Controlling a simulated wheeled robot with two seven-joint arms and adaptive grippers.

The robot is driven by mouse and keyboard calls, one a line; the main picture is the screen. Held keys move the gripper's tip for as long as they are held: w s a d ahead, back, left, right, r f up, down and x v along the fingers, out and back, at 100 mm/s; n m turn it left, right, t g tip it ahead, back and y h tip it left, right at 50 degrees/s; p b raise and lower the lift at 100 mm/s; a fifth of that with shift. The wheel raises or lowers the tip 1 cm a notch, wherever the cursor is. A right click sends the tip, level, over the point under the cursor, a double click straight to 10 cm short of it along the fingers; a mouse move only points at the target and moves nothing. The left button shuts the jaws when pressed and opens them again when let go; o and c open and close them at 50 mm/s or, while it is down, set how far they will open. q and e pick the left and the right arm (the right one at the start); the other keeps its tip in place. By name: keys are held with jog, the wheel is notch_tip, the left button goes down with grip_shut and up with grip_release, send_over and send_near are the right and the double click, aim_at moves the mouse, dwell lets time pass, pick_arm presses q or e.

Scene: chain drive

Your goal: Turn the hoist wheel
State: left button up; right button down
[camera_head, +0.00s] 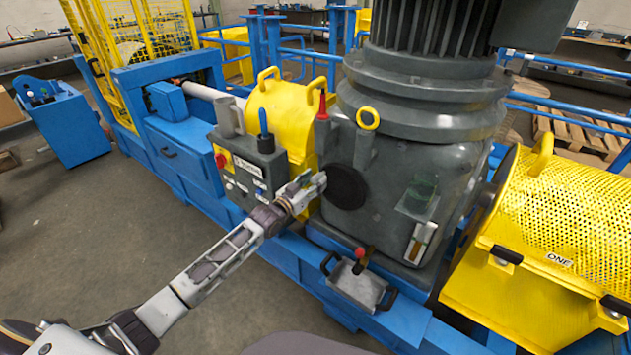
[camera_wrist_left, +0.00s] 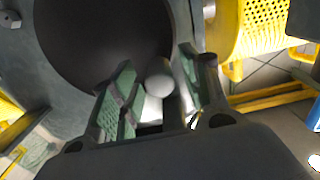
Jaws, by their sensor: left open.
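The hoist wheel is a dark round disc (camera_head: 346,187) on the side of the grey gearbox housing. In the left wrist view the dark disc (camera_wrist_left: 90,40) fills the upper left. A pale grey round knob (camera_wrist_left: 158,85) shows near its lower right edge. My left gripper (camera_head: 312,186) is at the disc's left side in the head view. In the left wrist view it is open (camera_wrist_left: 157,92), with green-padded fingers on either side of the knob. I cannot tell whether either finger touches it. The gripper hides part of the disc's left edge. My right gripper is not in view.
A grey control box (camera_head: 250,165) with a red button stands left of the disc. A yellow cover (camera_head: 283,118) is behind it. A red-knobbed lever plate (camera_head: 357,284) sits below. A yellow mesh guard (camera_head: 550,225) is at right. The floor at lower left is clear.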

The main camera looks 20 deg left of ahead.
aim_at(329, 170)
pick_arm(q)
jog(key=shift+w+d, duration=0.2)
jog(key=shift+w, duration=0.3)
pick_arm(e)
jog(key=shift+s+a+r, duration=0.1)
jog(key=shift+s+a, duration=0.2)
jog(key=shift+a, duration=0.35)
pick_arm(q)
jog(key=c, duration=0.7)
grip_shut()
jog(key=shift+r, duration=0.15)
jog(key=shift+d+r+m+p, duration=0.15)
jog(key=shift+m+p, duration=0.25)
jog(key=shift+p, duration=0.05)
jog(key=shift+d+r+m+p, duration=0.2)
jog(key=shift+r+m+p, duration=0.05)
jog(key=shift+m+p, duration=0.3)
jog(key=shift+s+d+r+m+p, duration=0.15)
jog(key=shift+d+r+m+p, duration=0.15)
jog(key=shift+m+p, duration=0.3)
jog(key=shift+s+d+r+m+p, duration=0.15)
jog(key=shift+d+m+p, duration=0.1)
jog(key=shift+m+p, duration=0.25)
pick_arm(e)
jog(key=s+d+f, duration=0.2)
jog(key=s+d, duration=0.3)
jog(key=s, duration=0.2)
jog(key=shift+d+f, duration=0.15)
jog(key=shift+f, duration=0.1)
